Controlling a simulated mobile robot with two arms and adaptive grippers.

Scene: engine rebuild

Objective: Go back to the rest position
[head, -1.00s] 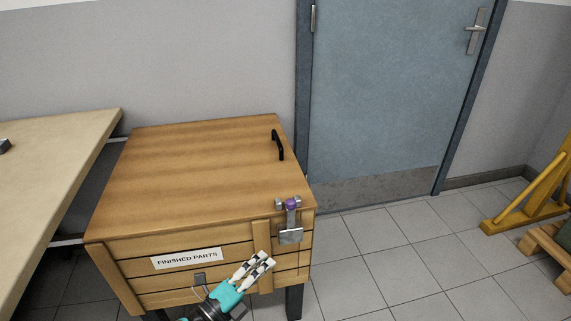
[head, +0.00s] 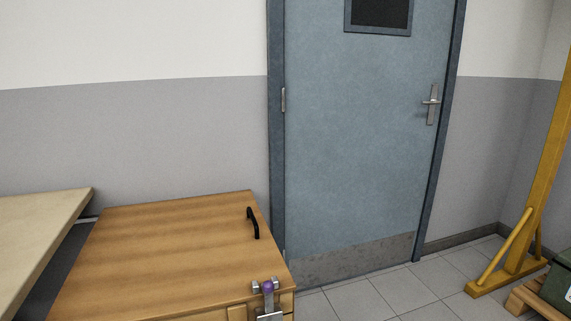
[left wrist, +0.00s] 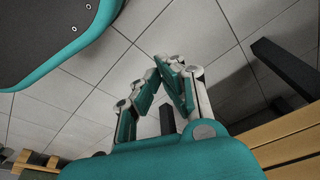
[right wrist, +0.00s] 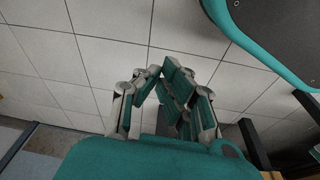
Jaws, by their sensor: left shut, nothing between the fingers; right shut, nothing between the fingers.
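My left gripper (left wrist: 170,68) shows in the left wrist view with its fingertips together and nothing between them. Grey floor tiles lie behind it. My right gripper (right wrist: 160,72) shows in the right wrist view, also shut and empty, above the tiled floor. Neither gripper is in the head view. The wooden finished-parts crate (head: 165,250) has its lid down, with a black handle (head: 253,223) on top and a metal latch with a purple knob (head: 268,288) at the front edge. The crate's front is mostly cut off below.
A workbench (head: 40,225) stands left of the crate. A blue-grey door (head: 360,140) is shut behind. A yellow stand (head: 540,170) and a dark green box on a wooden pallet (head: 530,300) are at the right. The tiled floor (head: 370,295) before the door is clear.

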